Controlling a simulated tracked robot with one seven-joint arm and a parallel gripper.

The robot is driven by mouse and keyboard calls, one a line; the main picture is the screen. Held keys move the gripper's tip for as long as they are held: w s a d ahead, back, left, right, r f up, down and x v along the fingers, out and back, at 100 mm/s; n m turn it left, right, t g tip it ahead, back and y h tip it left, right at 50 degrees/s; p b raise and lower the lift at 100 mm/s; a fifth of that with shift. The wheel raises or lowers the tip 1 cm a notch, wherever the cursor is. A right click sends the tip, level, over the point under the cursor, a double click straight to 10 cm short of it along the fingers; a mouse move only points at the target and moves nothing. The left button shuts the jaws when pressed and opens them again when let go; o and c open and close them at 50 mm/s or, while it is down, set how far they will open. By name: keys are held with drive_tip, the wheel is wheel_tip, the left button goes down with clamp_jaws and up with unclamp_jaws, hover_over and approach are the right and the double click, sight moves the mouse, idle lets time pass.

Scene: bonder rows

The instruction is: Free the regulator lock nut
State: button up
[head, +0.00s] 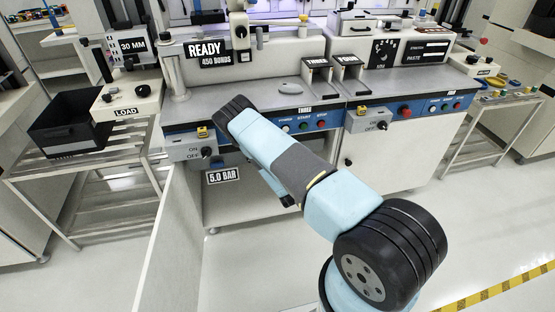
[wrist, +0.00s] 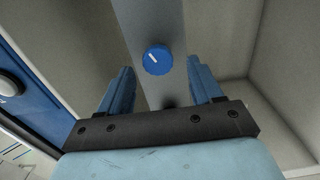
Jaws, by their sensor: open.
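In the wrist view a round blue knob (wrist: 158,60) with a white pointer line sits on a grey upright panel or bar. It may be the regulator part, but I cannot tell a lock nut apart from it. My gripper (wrist: 160,88) is open, with one blue finger on each side below the knob. The knob lies ahead of the fingertips, between their lines, and nothing is held. In the head view my arm reaches to the cabinet under the bench, and my gripper is hidden behind it. A "5.0 BAR" sign (head: 226,176) shows inside the open cabinet.
An open cabinet door (head: 170,235) stands to the left of my arm. The cabinet walls (wrist: 275,45) close in around the gripper. A blue button strip (head: 290,127) runs above the opening. A black bin (head: 68,125) stands on a rack at left.

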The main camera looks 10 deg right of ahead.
drive_tip(key=s, duration=1)
drive_tip(key=shift+s, duration=0.3)
drive_tip(key=shift+f, duration=0.1)
